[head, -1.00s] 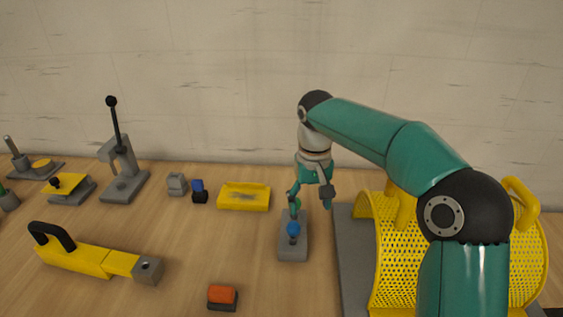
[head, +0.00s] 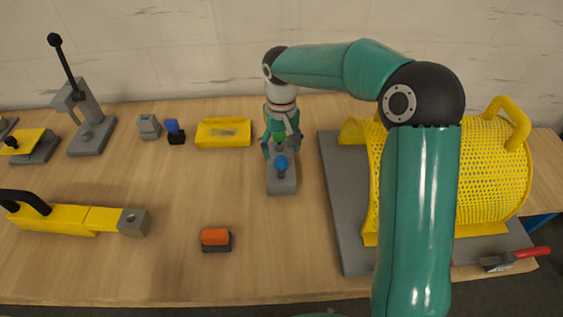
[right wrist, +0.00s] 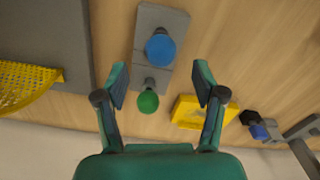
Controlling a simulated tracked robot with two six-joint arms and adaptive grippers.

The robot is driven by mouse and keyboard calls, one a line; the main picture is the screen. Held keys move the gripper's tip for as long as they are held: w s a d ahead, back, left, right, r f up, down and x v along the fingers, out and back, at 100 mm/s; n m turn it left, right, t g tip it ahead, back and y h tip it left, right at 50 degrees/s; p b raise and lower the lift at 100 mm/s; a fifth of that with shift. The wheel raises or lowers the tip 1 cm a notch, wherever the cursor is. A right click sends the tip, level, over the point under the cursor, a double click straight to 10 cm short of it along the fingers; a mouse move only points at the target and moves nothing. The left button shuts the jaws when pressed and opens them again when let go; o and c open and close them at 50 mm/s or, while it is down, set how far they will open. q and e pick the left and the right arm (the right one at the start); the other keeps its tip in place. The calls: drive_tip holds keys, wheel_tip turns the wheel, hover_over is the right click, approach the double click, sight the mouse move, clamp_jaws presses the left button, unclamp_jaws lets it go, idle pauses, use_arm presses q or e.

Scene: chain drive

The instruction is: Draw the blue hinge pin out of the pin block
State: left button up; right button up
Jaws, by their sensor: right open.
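The grey pin block (head: 283,187) stands on the table left of the yellow guard. The blue hinge pin (head: 281,163) stands in its near part, round head up. A green-headed pin (head: 279,140) stands at its far part. In the right wrist view the blue pin (right wrist: 160,48) lies beyond my fingertips and the green pin (right wrist: 147,101) between the fingers. My right gripper (head: 281,149) is open and empty above the far part of the block, its fingers pointing down. It touches neither pin as far as I can see. My left gripper is not in view.
A perforated yellow guard (head: 480,175) on a grey base (head: 348,220) stands right. An orange-topped block (head: 215,238) sits nearer. The table between is clear.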

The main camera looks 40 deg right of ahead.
sight(281, 158)
wheel_tip(281, 158, down, 7)
drive_tip(key=shift+s+f, duration=0.1)
idle(0.4)
clamp_jaws()
